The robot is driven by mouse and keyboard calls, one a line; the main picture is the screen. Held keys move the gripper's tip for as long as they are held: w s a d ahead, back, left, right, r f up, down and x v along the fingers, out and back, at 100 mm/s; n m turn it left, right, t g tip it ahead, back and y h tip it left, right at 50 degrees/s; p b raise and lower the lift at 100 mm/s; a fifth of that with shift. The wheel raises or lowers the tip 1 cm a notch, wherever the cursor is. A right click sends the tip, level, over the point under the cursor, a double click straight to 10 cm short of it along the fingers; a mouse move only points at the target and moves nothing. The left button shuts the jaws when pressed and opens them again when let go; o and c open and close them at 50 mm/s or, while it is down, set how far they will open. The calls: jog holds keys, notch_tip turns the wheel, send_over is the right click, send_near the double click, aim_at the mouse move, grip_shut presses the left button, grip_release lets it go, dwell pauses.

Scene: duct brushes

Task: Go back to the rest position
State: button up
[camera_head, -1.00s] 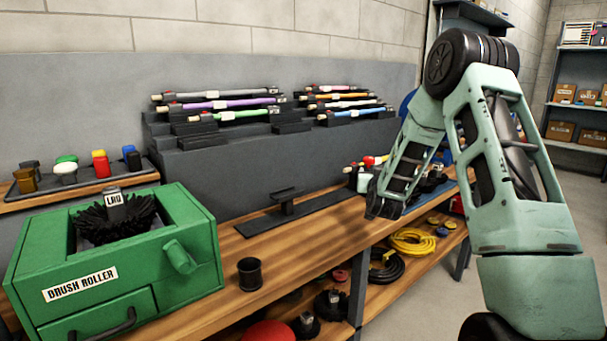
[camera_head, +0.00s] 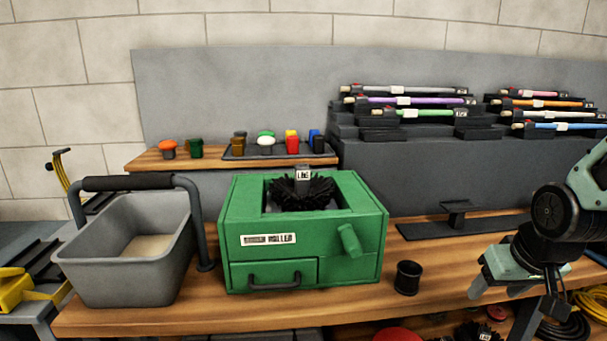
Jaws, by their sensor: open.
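My gripper (camera_head: 512,283) is at the lower right of the head view, over the front right part of the workbench (camera_head: 210,312). Its jaws are open and I see nothing between them. Part of my arm runs out of the picture at the right edge. The green brush roller box (camera_head: 230,215) stands on the bench left of my gripper, with a black brush (camera_head: 302,190) in its top opening. The brush carries a grey tag that seems to read L86. A small black cup (camera_head: 407,278) stands between the box and my gripper.
A grey basket (camera_head: 95,275) with a black handle stands at the left. A stepped rack (camera_head: 400,152) with several coloured rods is behind. A flat black stand (camera_head: 460,226) lies before it. Coloured caps sit on a back shelf (camera_head: 150,160). Cables (camera_head: 590,303) lie lower right.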

jog(key=s+a+r+n+g+p, duration=0.2)
jog(key=s+a+r+n+p, duration=0.2)
jog(key=s+a, duration=0.5)
jog(key=s+a+r+n+g+p, duration=0.2)
jog(key=s+a+r+n+p, duration=0.2)
jog(key=s+a+r+p, duration=0.3)
jog(key=s+a+r, duration=0.2)
jog(key=a, duration=0.2)
jog(key=shift+s+r+y+p, duration=0.35)
jog(key=shift+r+y+p, duration=0.05)
